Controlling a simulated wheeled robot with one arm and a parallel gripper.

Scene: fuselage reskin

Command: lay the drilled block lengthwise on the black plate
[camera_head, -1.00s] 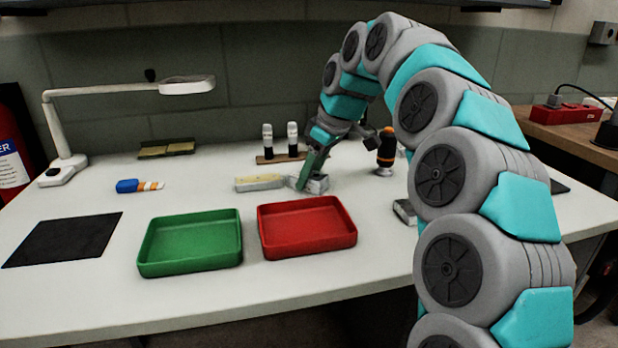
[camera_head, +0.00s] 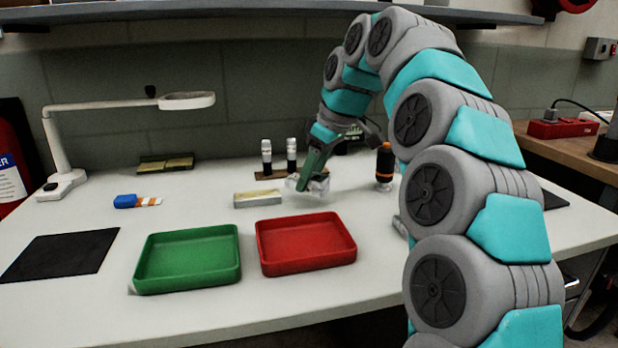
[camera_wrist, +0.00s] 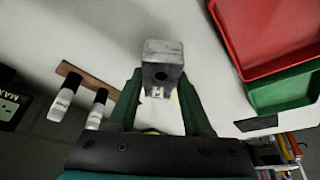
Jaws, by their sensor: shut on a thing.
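The drilled block (camera_wrist: 162,62) is a grey metal block with a dark round hole in its end face. It also shows in the head view (camera_head: 318,185), partly behind the gripper. My gripper (camera_wrist: 158,92) is shut on it, with a green finger on each side; in the head view my gripper (camera_head: 305,182) holds it slightly above the table. The black plate (camera_head: 62,254) lies flat and bare at the table's left front, well to the left of the gripper. A dark piece of it seems to show beyond the green tray in the wrist view (camera_wrist: 257,124).
A green tray (camera_head: 188,284) and a red tray (camera_head: 306,264) stand between gripper and plate. A pale block (camera_head: 257,199) lies just left of the gripper. A blue object (camera_head: 125,201) lies left.

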